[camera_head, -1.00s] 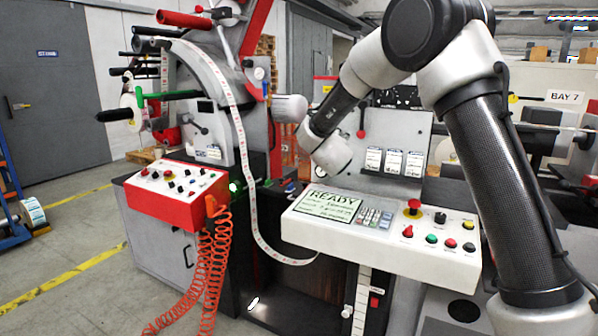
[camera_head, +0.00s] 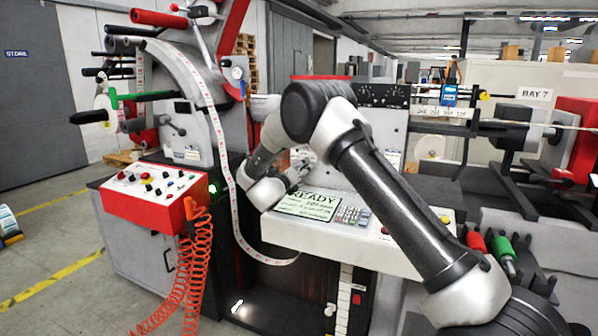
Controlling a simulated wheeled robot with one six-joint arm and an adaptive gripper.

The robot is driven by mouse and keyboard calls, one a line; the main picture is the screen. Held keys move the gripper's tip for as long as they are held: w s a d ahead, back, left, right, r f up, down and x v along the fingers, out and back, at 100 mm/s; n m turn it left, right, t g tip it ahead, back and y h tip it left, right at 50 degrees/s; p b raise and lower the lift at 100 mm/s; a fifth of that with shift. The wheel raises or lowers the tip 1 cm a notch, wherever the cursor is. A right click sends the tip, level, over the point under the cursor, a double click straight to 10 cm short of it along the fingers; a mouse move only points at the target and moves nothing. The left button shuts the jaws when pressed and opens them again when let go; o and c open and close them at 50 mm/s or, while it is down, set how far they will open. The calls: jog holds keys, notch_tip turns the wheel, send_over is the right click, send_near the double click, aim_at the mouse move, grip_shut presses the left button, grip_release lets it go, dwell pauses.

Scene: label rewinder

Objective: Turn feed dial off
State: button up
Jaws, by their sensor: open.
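No dial with a readable "feed" label shows. Dial-like knobs sit on the dark panel (camera_head: 382,95) behind my arm, and small knobs sit on the red control box (camera_head: 150,195) at left. The white console (camera_head: 320,240) has a green READY screen (camera_head: 308,204) and a keypad (camera_head: 352,215). My arm hides much of the console's right part. My gripper (camera_head: 300,168) is small in view, just above and behind the screen, apart from the dark panel. It is open, and I see nothing held in it.
A white label strip (camera_head: 222,135) runs down between the red box and console. Coiled red cords (camera_head: 185,275) hang from the box. Red and green-handled tools (camera_head: 502,248) stand at right. A dark roller (camera_head: 505,132) lies behind.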

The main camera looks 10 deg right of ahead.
jog(key=shift+w+d, duration=0.25)
jog(key=c, duration=1)
jog(key=n, duration=0.4)
jog(key=shift+f+n, duration=0.1)
jog(key=shift+n, duration=1.9)
